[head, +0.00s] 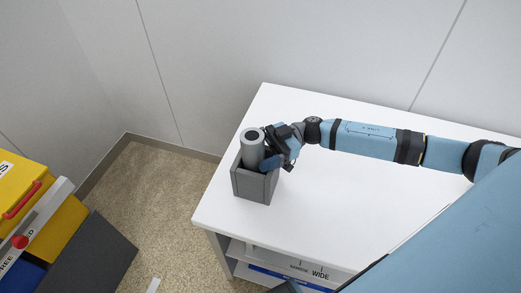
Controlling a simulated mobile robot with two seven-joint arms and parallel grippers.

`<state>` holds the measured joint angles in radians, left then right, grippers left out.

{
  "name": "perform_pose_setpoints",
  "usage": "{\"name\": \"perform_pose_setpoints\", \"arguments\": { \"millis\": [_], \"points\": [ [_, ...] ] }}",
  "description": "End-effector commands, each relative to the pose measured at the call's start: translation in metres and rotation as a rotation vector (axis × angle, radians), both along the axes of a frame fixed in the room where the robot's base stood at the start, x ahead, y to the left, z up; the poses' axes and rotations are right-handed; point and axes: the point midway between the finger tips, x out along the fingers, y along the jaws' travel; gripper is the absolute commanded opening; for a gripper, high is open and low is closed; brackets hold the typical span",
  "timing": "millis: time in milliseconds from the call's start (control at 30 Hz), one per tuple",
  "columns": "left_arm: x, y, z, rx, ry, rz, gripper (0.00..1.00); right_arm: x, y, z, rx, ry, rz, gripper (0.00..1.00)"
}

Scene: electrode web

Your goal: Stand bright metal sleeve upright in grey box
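The bright metal sleeve (252,144) is a grey tube with its open end up. It stands about upright, with its lower part hidden inside the grey box (254,186) and its upper part above the rim. The box is open-topped and sits near the left edge of the white table. My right gripper (268,159) reaches in from the right and is shut on the sleeve's side, just above the box rim. Its far finger is hidden. Whether the sleeve touches the box floor cannot be seen. My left gripper is not in view.
The white table top (370,215) is clear to the right of the box. A shelf below it holds labelled things (300,270). Yellow bins (22,195) and a dark grey panel (95,258) stand at the lower left. Walls close off the back.

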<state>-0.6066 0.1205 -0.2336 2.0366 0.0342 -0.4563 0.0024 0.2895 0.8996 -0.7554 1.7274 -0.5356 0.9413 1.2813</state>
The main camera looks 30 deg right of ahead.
Motion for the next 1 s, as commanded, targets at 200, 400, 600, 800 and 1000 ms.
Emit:
{"name": "perform_pose_setpoints", "arguments": {
  "millis": [200,400,600,800,1000],
  "points": [
    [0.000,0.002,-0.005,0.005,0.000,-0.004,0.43,-0.008,0.002,-0.024,-0.019,0.021,0.001,0.88],
    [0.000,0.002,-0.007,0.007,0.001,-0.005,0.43,-0.008,-0.008,-0.024,-0.021,0.020,0.000,0.88],
    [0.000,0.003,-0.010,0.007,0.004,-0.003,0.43,-0.011,-0.049,-0.020,-0.025,0.015,-0.003,0.88],
    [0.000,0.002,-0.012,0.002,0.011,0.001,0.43,-0.014,-0.096,-0.011,-0.019,0.005,-0.003,0.88],
    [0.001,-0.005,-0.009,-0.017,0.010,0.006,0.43,-0.015,-0.126,-0.002,-0.009,-0.004,-0.002,0.88]
  ]
}}
